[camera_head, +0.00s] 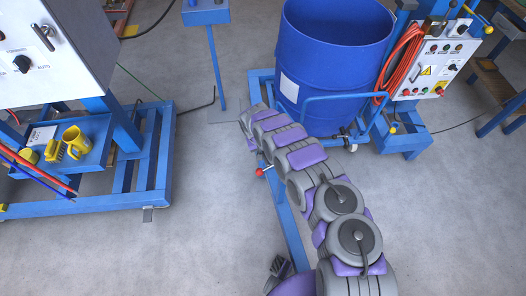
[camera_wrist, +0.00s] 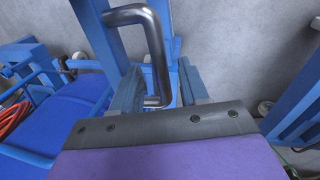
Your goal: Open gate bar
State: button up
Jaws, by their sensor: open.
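A dark metal U-shaped handle (camera_wrist: 153,45) shows in the wrist view, joined to a blue bar (camera_wrist: 98,30). My gripper (camera_wrist: 160,78) is open, with one finger on each side of the handle's lower end. I cannot tell whether either finger touches it. In the head view a blue bar with a red-knobbed lever (camera_head: 260,172) runs along the left of my arm, partly hidden by it. I cannot tell whether it is the same bar. My gripper's fingers are not clear in the head view; the arm's far end lies just left of the drum.
A blue drum (camera_head: 335,50) stands in a blue frame behind my arm. A control box with orange hose (camera_head: 432,70) is on the right. A blue machine stand (camera_head: 150,150) with a tray of yellow items is at left. Grey floor is clear at lower left.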

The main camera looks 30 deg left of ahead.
notch_tip(320, 180, up, 16)
jog(key=s+a+p, duration=0.2)
jog(key=p, duration=0.1)
jog(key=shift+a+p, duration=0.15)
jog(key=shift+p, duration=0.2)
